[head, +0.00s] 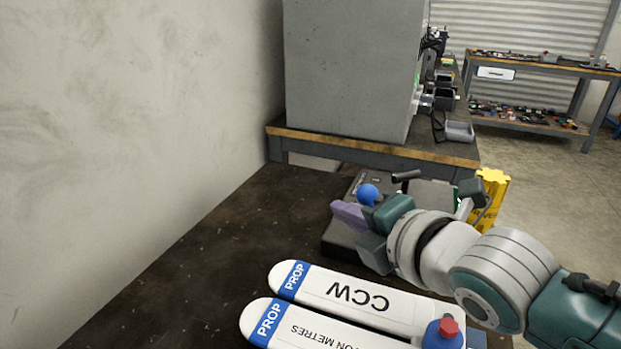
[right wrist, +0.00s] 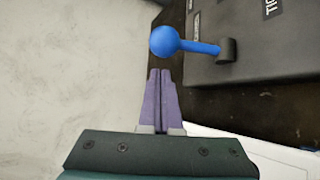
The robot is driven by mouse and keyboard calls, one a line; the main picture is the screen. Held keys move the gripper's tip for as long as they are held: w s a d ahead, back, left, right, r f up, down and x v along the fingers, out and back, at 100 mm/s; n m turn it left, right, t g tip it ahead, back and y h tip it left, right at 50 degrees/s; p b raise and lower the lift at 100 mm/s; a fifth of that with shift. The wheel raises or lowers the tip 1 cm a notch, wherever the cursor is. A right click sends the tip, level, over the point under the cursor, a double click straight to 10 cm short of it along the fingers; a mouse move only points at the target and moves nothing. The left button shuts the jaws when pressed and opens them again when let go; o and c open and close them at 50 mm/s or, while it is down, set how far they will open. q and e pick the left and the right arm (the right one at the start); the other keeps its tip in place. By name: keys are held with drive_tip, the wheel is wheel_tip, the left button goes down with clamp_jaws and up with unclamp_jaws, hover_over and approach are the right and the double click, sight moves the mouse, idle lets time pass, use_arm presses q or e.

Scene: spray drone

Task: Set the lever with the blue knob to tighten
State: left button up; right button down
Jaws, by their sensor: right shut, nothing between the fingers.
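The lever with the blue knob (head: 368,193) is on a dark box (head: 338,243) on the table, partly hidden behind my right gripper (head: 340,212). In the right wrist view, the blue knob (right wrist: 165,41) is at the left end of a blue rod that runs to a dark pivot on the grey box (right wrist: 265,60). The knob overhangs the box's left edge. Part of a label reading "TIG" shows at upper right. My right gripper (right wrist: 159,75) is shut and empty, its purple fingertips just below the knob, seemingly apart from it. My left gripper is not in view.
White propeller cases (head: 355,295) marked "PROP" lie on the dark table (head: 190,270) in front of the box. A red-topped blue object (head: 444,333) is at the lower edge. A wall (head: 130,120) is left, a large grey cabinet (head: 350,70) behind. The table's left part is clear.

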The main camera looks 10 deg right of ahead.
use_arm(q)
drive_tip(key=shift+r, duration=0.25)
use_arm(e)
drive_tip(key=shift+d+r, duration=0.3)
drive_tip(key=shift+d, duration=0.4)
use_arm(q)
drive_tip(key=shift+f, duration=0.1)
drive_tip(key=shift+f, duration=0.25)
use_arm(e)
drive_tip(key=shift+s+d, duration=0.1)
drive_tip(key=shift+d, duration=0.1)
use_arm(q)
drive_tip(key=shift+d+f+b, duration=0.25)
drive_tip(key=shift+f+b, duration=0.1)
drive_tip(key=shift+b, duration=0.25)
use_arm(e)
drive_tip(key=shift+s+d+r+m+t+y, duration=0.15)
drive_tip(key=shift+m+t+y, duration=0.15)
drive_tip(key=shift+t+y, duration=0.15)
